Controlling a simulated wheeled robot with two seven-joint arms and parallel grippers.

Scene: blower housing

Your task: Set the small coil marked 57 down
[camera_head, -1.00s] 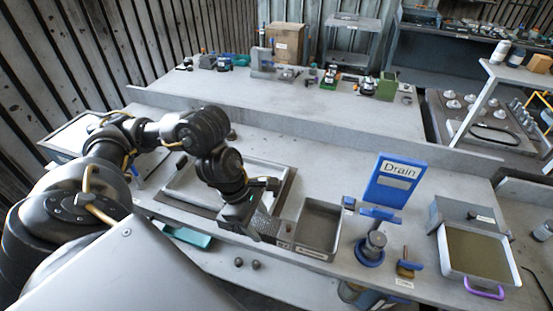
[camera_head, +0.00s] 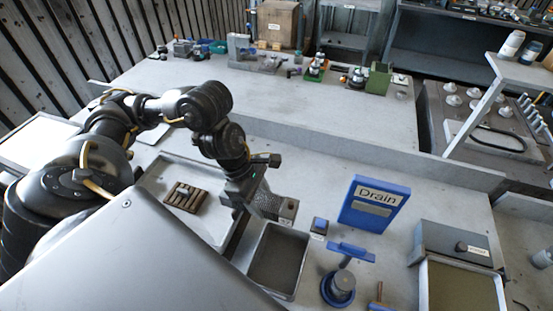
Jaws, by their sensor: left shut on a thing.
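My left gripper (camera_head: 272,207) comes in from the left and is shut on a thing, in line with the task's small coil. The jaws cover most of it, and I cannot read a 57 anywhere. The gripper hangs over the edge between a wide light tray (camera_head: 160,180) on its left and a small grey, open-topped bin (camera_head: 262,290) in front of it. I cannot tell its exact height. A brown slotted block (camera_head: 187,197) lies in the wide tray. My right gripper is not in view.
A blue "Drain" sign (camera_head: 373,204) stands right of the bin, with a blue-based round fixture (camera_head: 339,290) before it. A labelled grey box (camera_head: 452,244) and a shallow pan (camera_head: 462,290) are further right. The raised back shelf (camera_head: 290,110) has a clear middle.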

